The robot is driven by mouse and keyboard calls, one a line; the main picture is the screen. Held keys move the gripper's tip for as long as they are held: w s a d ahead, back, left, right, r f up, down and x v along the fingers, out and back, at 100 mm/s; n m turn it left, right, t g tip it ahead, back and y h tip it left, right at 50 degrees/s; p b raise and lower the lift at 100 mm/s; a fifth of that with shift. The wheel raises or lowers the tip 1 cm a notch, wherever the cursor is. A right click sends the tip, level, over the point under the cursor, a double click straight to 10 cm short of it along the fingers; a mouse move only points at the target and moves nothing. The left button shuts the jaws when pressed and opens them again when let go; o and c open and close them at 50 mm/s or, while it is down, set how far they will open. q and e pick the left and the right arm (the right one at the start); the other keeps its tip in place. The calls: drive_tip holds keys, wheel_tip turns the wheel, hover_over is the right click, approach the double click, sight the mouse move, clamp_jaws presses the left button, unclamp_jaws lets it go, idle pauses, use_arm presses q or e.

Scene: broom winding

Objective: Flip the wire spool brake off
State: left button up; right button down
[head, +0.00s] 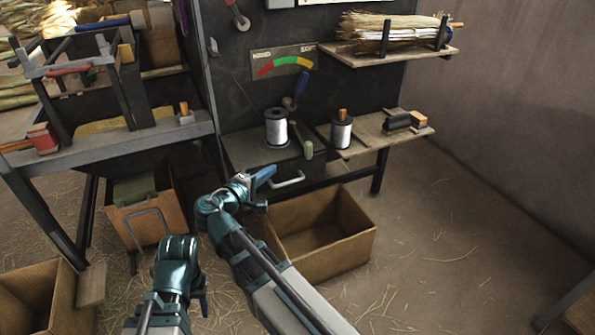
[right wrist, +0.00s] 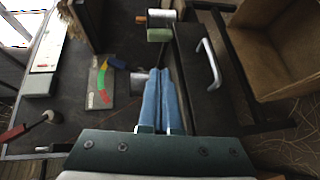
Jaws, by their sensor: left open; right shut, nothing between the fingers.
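The wire spool (head: 276,128), white wire between dark flanges, stands on the dark bench. A green-handled lever (head: 308,149), which looks like the brake, stands at the spool's right by the front edge. In the right wrist view the green grip (right wrist: 159,34) shows beyond my fingertips, and the spool (right wrist: 140,82) is partly hidden by the fingers. My right gripper (head: 265,175) is shut and empty, in front of and below the spool, apart from the lever. It shows in the right wrist view as two blue fingers together (right wrist: 160,72).
A second spool (head: 341,132) stands on the wooden side shelf (head: 370,131). A blue-handled crank (head: 300,84) and a coloured gauge (head: 285,66) are on the upright panel. A pale drawer handle (head: 288,180) is below the bench. An open cardboard box (head: 340,255) sits on the floor.

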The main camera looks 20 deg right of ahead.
use_arm(q)
drive_tip(key=shift+f+b, duration=1.8)
drive_tip(key=shift+f, duration=0.8)
use_arm(e)
drive_tip(key=shift+w+a+f+n+t+h, duration=0.1)
drive_tip(key=shift+w+f+n+t+h, duration=0.45)
drive_tip(key=shift+w+f+t, duration=0.35)
drive_tip(key=shift+r, duration=0.1)
drive_tip(key=s+d+x, duration=0.1)
drive_tip(key=s+x, duration=0.1)
drive_tip(key=x, duration=1.1)
drive_tip(key=shift+s+d, duration=0.25)
drive_tip(key=shift+d, duration=0.1)
